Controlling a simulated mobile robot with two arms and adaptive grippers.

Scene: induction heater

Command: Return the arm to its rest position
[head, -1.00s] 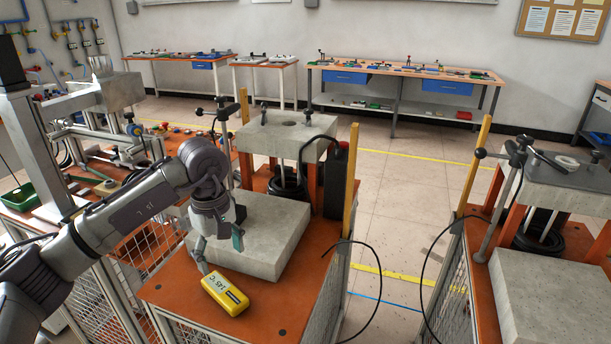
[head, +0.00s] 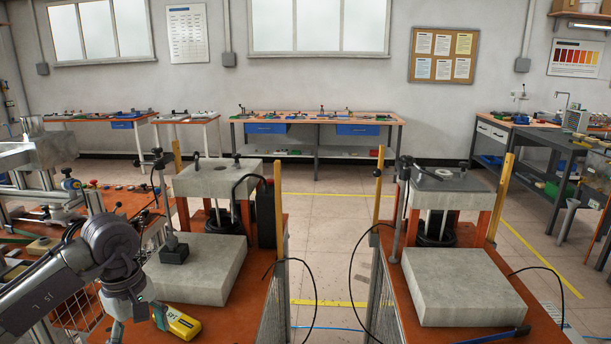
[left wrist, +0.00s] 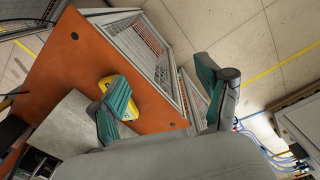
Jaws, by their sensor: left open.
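My left arm comes in from the left in the head view. Its gripper (head: 138,320) is low at the left, at the front of the left orange bench (head: 220,326). A yellow handheld meter (head: 180,322) lies on that bench, just right of the gripper. In the left wrist view the gripper (left wrist: 165,98) has its two teal-padded fingers wide apart with nothing between them. The meter (left wrist: 105,84) shows there partly hidden behind one finger. My right gripper is not in view.
A concrete block (head: 195,268) sits on the left bench behind the gripper, with a raised concrete slab (head: 215,178) on posts beyond. A similar bench with a block (head: 460,287) stands to the right. Open floor (head: 328,240) separates them. Wire mesh (left wrist: 150,50) encloses the bench's lower sides.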

